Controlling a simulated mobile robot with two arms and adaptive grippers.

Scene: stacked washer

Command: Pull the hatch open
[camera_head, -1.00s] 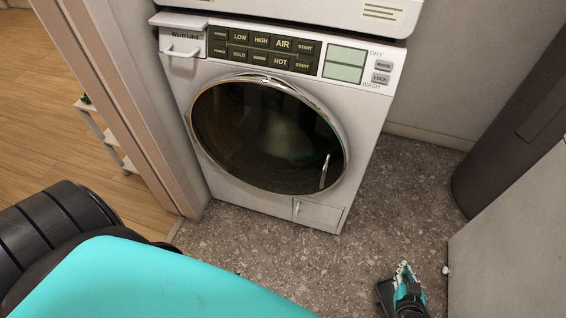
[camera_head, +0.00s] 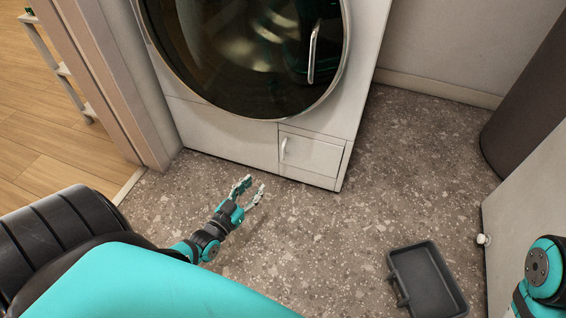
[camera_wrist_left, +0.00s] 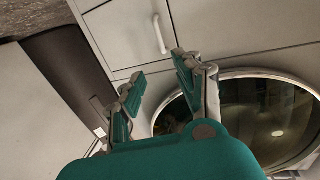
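The white front-loading washer (camera_head: 220,138) has a small rectangular hatch (camera_head: 318,156) at its lower right. The hatch is shut and has a short vertical white handle (camera_head: 283,148) on its left side. Above it is the large round glass door (camera_head: 235,50), also shut, with a curved metal handle (camera_head: 313,52). My left gripper (camera_head: 251,187) is open and empty, low in front of the washer, below and left of the hatch handle. In the left wrist view, the open fingers (camera_wrist_left: 158,80) point toward the hatch handle (camera_wrist_left: 160,35), apart from it. My right gripper is out of view.
A dark grey tray-like object (camera_head: 428,282) lies on the speckled floor. A dark rounded object (camera_head: 530,110) and a light panel (camera_head: 520,205) stand at the right. A door frame (camera_head: 110,80) is at the left. Floor in front of the washer is clear.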

